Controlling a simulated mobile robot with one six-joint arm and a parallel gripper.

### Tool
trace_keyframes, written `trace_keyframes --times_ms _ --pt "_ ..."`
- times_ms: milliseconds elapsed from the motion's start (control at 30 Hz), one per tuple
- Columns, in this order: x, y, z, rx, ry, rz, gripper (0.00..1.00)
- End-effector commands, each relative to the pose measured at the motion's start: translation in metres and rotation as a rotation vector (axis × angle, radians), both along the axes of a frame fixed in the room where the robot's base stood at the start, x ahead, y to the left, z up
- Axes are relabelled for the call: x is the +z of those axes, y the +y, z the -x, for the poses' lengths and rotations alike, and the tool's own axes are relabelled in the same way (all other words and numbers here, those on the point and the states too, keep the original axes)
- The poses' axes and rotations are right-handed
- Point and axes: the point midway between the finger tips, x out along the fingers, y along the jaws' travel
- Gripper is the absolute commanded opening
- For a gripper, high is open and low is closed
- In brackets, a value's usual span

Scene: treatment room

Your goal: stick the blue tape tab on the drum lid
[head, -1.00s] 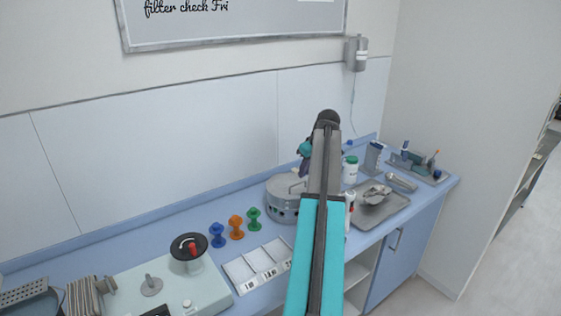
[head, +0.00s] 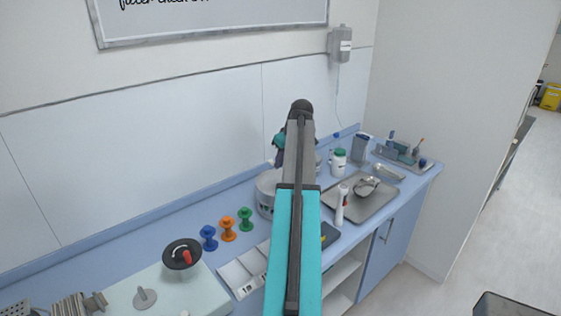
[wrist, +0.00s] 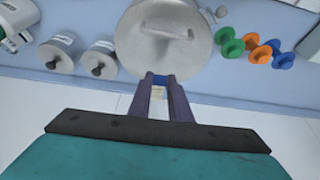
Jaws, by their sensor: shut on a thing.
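The drum (head: 265,201) is a round grey metal vessel on the blue counter, partly hidden behind my arm in the head view. Its flat grey lid (wrist: 140,48) with a bar handle fills the top middle of the wrist view. My gripper (wrist: 161,79) has its purple fingers shut on the small blue tape tab (wrist: 160,80). The fingertips appear at the lid's near edge in the wrist view; I cannot tell whether the tab touches the lid. In the head view my gripper (head: 279,154) is mostly hidden by my arm.
Green (head: 245,219), orange (head: 228,229) and blue (head: 209,238) spools stand left of the drum. A white compartment tray (head: 238,277) lies in front. A white bottle (head: 341,204), a green-capped jar (head: 338,163) and a metal tray (head: 370,207) stand to the right.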

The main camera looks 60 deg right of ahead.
Motion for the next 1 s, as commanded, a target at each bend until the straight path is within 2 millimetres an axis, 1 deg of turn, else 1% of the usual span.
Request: trace_keyframes --times_ms 267,433,1000 --pt "-0.001 0.0 0.0 0.001 0.0 0.0 0.1" --pt "-0.006 0.001 -0.001 0.001 0.0 -0.001 0.1" --pt "-0.035 0.001 -0.001 0.002 0.0 0.0 0.1"
